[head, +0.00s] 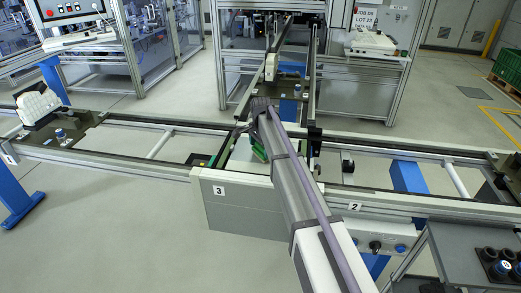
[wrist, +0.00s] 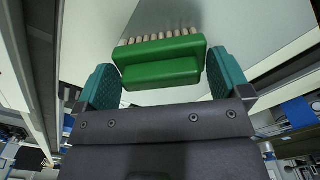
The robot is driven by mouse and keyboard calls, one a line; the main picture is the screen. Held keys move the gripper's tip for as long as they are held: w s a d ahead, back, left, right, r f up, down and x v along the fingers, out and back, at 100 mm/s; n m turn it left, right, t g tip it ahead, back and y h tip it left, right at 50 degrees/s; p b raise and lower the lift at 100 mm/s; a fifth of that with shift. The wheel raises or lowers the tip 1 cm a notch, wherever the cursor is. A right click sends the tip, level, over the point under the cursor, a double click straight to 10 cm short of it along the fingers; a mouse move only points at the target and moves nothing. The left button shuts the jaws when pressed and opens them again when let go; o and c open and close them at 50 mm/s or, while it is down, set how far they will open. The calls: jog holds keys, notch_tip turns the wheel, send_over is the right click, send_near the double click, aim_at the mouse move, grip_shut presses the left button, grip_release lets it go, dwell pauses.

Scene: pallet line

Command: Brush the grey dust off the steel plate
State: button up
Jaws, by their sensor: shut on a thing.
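A green brush (wrist: 160,58) with a row of pale tan bristles sits between the two teal fingers of my gripper (wrist: 163,76). The fingers are shut on its handle block, and the bristles point away from my wrist. In the head view the green brush (head: 258,151) shows partly beside my arm, which hides the rest. The pale steel plate (head: 238,162) lies at the crossing of the rails, under the brush. In the wrist view the plate (wrist: 245,28) fills the background past the bristles.
Rails run left, right and away from the crossing. A white part (head: 38,104) stands on a dark carrier at the far left. A side table with black knobs (head: 489,254) stands at the lower right. A green crate (head: 507,64) is at the back right.

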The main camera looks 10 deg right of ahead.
jog(key=shift+w+d, duration=0.4)
jog(key=shift+w, duration=0.7)
jog(key=shift+w+d, duration=0.45)
jog(key=shift+w, duration=0.7)
jog(key=shift+w+d, duration=0.4)
jog(key=shift+w, duration=0.7)
jog(key=shift+w+a+f, duration=0.1)
jog(key=shift+w+a, duration=0.05)
jog(key=shift+a, duration=0.6)
jog(key=shift+s+a, duration=0.6)
jog(key=shift+s, duration=1.05)
jog(key=shift+s+a, duration=0.65)
jog(key=shift+s, duration=1.05)
jog(key=shift+s+a, duration=0.6)
jog(key=shift+s, duration=1.05)
notch_tip(320, 180, up, 6)
jog(key=p, duration=0.5)
jog(key=shift+p, duration=0.35)
notch_tip(320, 180, up, 3)
jog(key=p, duration=0.3)
